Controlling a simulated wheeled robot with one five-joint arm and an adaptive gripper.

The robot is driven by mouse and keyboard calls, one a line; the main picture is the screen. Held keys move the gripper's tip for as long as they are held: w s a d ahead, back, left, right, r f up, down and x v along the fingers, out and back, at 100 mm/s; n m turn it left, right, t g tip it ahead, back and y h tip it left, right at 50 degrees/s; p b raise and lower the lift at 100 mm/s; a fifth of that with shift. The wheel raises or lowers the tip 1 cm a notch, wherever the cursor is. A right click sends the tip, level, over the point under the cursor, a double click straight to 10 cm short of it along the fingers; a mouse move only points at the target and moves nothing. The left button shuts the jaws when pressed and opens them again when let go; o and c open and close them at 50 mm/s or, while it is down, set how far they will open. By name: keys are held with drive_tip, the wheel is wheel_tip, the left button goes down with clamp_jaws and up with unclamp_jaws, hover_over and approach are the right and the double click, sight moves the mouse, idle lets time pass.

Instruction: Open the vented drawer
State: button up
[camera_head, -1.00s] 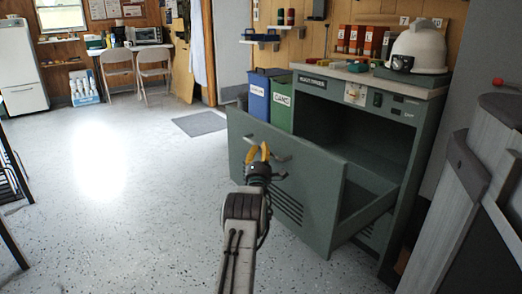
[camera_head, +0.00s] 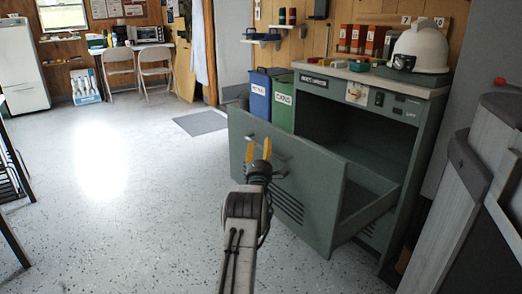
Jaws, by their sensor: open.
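The vented drawer (camera_head: 310,190) is a green-grey drawer with slots low on its front. It is pulled well out of the green cabinet (camera_head: 397,110), and its open inside shows behind the front. A bar handle (camera_head: 281,157) is on the upper part of the drawer front. My gripper (camera_head: 259,152), with two yellow fingers, is at the handle with its fingers apart. The fingers hide part of the handle, and I cannot tell whether they touch it. Nothing shows held between them.
A blue bin (camera_head: 260,98) and a green bin (camera_head: 283,103) stand left of the cabinet, behind the drawer. A white helmet (camera_head: 420,49) sits on the cabinet top. A grey panelled object (camera_head: 460,205) stands close at right. The floor at left is mostly clear.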

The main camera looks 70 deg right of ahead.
drive_tip(key=shift+f, duration=0.1)
drive_tip(key=v, duration=1.2)
idle(0.8)
drive_tip(key=shift+w+r, duration=0.1)
drive_tip(key=shift+r, duration=0.1)
